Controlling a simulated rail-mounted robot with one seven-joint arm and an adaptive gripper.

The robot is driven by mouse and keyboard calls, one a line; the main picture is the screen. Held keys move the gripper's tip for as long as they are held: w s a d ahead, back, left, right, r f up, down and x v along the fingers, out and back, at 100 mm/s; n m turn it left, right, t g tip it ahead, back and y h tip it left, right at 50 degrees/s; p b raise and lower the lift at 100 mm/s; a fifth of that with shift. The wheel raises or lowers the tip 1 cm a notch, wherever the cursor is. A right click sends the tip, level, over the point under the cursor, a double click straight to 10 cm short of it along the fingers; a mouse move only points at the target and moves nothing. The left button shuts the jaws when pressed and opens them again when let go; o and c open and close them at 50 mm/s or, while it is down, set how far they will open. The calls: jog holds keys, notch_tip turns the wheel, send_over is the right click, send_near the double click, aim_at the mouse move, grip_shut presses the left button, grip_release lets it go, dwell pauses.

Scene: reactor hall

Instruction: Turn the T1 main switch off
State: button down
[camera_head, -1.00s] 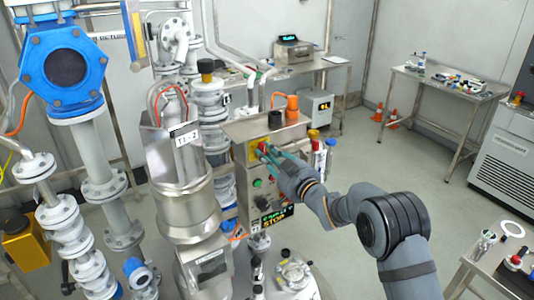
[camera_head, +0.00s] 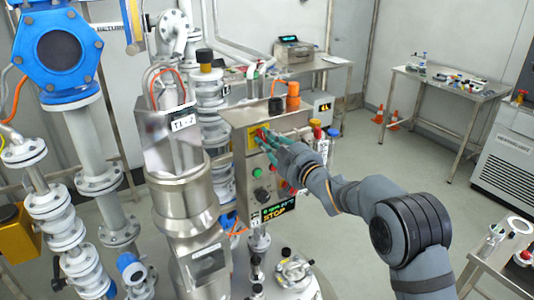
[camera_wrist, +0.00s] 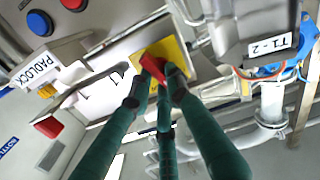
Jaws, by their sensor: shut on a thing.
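The main switch is a red handle (camera_wrist: 153,66) on a yellow plate (camera_wrist: 184,52), seen close in the wrist view. In the head view the yellow plate (camera_head: 251,141) is on the front of the steel control box (camera_head: 241,123). In the head view my gripper (camera_head: 262,143) reaches the box from the right and covers part of the switch. The T1-2 label (camera_head: 183,122) is on the steel vessel to the left.
The wrist view shows a blue button (camera_wrist: 39,22) and a PADLOCK label (camera_wrist: 47,66) close by. Bottles (camera_head: 332,138) stand right of the box.

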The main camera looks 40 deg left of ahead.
jog(key=n+b, duration=0.1)
jog(key=b, duration=0.1)
jog(key=n+b, duration=0.1)
jog(key=b, duration=0.1)
jog(key=shift+f+n, duration=0.3)
jog(key=shift+n, duration=0.1)
jog(key=n+b, duration=0.3)
jog(key=shift+s+r+n, duration=0.15)
jog(key=shift+n, duration=0.15)
jog(key=n+b, duration=0.3)
jog(key=n, duration=0.1)
jog(key=shift+s+a+n, duration=0.1)
jog(key=shift+s+n, duration=0.05)
jog(key=shift+n, duration=0.15)
jog(key=shift+s+n+b, duration=0.1)
jog(key=shift+n+b, duration=0.65)
jog(key=shift+n, duration=0.85)
jog(key=shift+r+n, duration=0.1)
jog(key=shift+n, duration=0.2)
jog(key=c, duration=1.7)
grip_release()
jog(key=shift+o, duration=0.3)
